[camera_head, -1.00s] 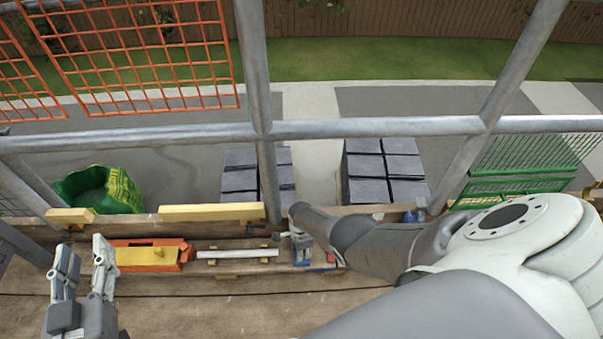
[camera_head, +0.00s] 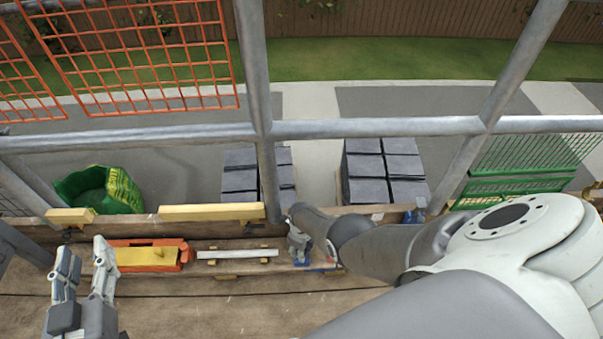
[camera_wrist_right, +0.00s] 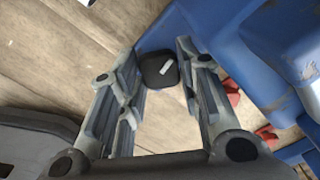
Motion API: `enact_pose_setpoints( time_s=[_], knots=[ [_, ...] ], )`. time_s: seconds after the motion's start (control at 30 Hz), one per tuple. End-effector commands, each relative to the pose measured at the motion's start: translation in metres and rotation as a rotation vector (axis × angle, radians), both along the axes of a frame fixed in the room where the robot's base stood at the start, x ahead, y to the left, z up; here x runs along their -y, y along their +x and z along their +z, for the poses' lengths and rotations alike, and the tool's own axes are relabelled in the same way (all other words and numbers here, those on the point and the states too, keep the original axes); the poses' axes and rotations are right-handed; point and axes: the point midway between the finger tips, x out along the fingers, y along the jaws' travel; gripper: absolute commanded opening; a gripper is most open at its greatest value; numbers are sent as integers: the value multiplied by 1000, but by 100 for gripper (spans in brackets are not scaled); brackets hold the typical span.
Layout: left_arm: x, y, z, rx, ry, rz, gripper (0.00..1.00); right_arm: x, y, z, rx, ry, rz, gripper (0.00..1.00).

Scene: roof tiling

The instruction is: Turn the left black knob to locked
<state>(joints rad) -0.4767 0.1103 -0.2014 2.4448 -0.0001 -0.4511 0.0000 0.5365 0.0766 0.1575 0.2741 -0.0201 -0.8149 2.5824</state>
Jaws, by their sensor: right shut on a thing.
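The black knob (camera_wrist_right: 158,69) with a short white mark sits beside a blue body (camera_wrist_right: 225,50) in the right wrist view. The mark lies slanted in the picture. My right gripper (camera_wrist_right: 158,62) has its two fingertips on either side of the knob and is shut on it. In the head view my right gripper (camera_head: 298,245) is at the right end of the plank, and it hides the knob there. Part of the blue body (camera_head: 328,266) shows beside it. My left gripper (camera_head: 84,255) is open and empty at the lower left, away from the knob.
An orange tool with a yellow top (camera_head: 147,257) and a pale bar (camera_head: 238,254) lie on the wooden boards (camera_head: 200,310) between my grippers. A metal scaffold rail (camera_head: 370,128) runs across behind. Red parts (camera_wrist_right: 232,92) show near the blue body.

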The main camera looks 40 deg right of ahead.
Motion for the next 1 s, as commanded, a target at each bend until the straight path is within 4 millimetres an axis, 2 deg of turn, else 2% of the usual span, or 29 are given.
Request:
enact_pose_setpoints(
  time_s=[0.4,0.9,0.93,1.0],
  knots=[
    [0,0,2,10,-2,0,40,1,-2,-1,-6,-2,-163,8],
    [1,1,3,14,-3,-2,40,1,-3,-1,-6,-2,-178,8],
    [1,1,3,15,-4,-2,40,1,-3,-1,-6,-2,-178,34],
    [1,1,3,15,-4,-2,40,1,-3,-1,-6,-2,-178,42]
  ],
)
